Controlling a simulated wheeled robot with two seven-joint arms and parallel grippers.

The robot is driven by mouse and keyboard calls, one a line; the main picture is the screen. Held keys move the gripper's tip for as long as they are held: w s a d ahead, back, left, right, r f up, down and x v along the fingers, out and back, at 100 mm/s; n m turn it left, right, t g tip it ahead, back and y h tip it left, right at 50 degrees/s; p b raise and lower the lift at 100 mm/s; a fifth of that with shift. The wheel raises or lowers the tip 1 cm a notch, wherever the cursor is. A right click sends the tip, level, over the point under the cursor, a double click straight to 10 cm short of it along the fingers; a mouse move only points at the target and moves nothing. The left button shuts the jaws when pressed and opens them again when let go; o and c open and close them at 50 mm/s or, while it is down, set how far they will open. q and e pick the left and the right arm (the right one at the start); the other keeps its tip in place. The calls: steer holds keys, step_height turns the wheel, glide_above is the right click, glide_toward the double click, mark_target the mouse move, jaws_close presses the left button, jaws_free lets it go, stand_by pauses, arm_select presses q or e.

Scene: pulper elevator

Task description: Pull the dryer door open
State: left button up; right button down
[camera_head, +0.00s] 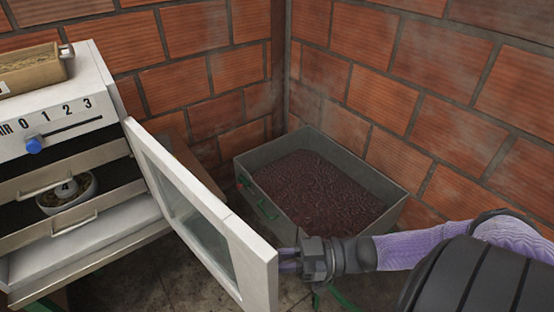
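The white dryer (60,138) stands at the left, with a numbered slider panel on its front. Its door (203,217), with a white frame and a glass pane, stands open and is swung out toward the right. My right gripper (287,260) is at the door's free edge, low on the right side of the frame. Its fingers point left and seem to touch or lie just beside the edge. Whether they are shut on it cannot be made out. My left gripper is not in view.
Inside the dryer are trays with handles (75,222) and a small bowl (68,192). A grey bin (385,187) of dark reddish material stands in the corner behind the door. Brick walls close off the back and right. A wooden box (32,68) sits on the dryer.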

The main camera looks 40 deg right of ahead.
steer(key=c, duration=0.6)
jaws_free()
steer(key=shift+w, duration=0.1)
steer(key=v, duration=1)
